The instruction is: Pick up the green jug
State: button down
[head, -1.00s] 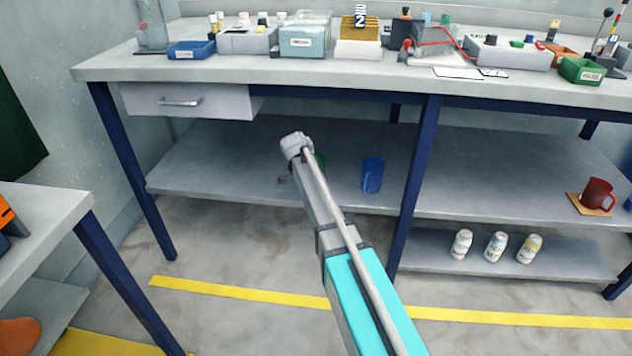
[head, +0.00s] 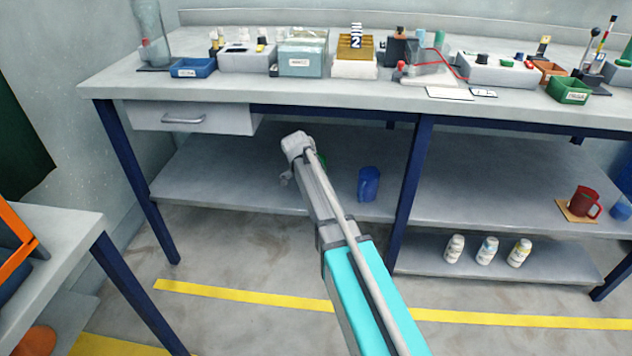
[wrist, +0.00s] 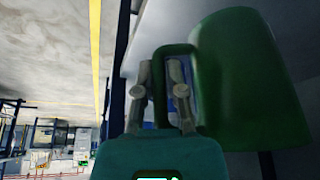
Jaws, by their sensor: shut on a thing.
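The green jug (wrist: 240,80) fills the right of the wrist view, tilted in the picture, with its handle toward my gripper. My gripper (wrist: 175,75) is shut on the jug's handle, a finger showing on each side of it. In the head view my arm hides most of the jug; only a small green patch (head: 322,160) shows beside the arm's end, over the under-bench shelf. I cannot tell whether the jug touches the shelf.
A blue jug (head: 369,184) stands on the same shelf (head: 225,170), right of my arm. A navy bench leg (head: 410,195) is farther right. A red mug (head: 585,202) stands on a mat at the right, above several white bottles (head: 487,250). The shelf's left part is clear.

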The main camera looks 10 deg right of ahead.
jog(key=s+d+r+p, duration=0.2)
jog(key=s+r+p, duration=0.3)
jog(key=s, duration=0.5)
jog(key=shift+s+r, duration=0.15)
jog(key=shift+r, duration=0.3)
jog(key=shift+s+d, duration=0.1)
jog(key=shift+s, duration=0.05)
